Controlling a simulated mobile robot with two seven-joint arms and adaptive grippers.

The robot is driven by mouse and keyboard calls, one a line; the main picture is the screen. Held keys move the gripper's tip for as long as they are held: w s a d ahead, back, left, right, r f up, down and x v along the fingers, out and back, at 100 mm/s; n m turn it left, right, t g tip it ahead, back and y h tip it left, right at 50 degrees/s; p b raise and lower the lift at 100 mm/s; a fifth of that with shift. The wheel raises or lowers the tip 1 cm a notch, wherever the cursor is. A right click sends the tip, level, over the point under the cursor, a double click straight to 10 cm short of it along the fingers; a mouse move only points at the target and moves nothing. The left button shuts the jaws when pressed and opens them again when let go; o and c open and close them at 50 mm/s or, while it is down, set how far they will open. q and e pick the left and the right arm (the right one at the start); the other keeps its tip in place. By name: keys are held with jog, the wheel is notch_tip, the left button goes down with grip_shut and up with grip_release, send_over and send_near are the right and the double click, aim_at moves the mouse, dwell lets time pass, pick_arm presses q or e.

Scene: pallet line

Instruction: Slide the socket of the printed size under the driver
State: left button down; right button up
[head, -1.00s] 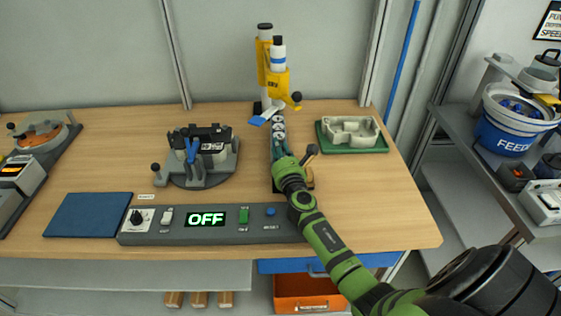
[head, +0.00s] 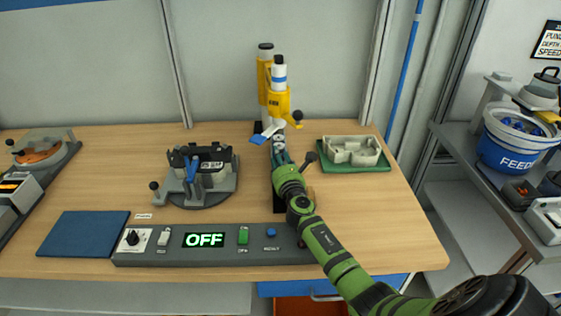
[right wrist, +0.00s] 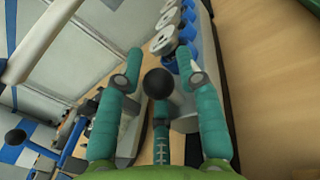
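The yellow driver (head: 278,102) stands upright at the back middle of the bench. A row of sockets (head: 278,146) runs toward me from under it, partly hidden by my right gripper. In the right wrist view the sockets (right wrist: 165,38) are pale rings with blue lower parts. My right gripper (head: 284,158) is at the near end of the row. Its teal fingers (right wrist: 160,75) stand apart either side of a black ball knob (right wrist: 159,82) on a grey rod; contact is unclear. No printed size is readable. My left gripper is out of view.
A grey control panel (head: 215,258) reads OFF along the front edge. A clamp fixture (head: 198,195) stands left of the row. A green tray (head: 352,168) with a pale casting is at right. A blue mat (head: 82,232) lies front left. The bench between them is clear.

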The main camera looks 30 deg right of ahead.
jog(key=v, duration=1.2)
jog(key=shift+w, duration=0.1)
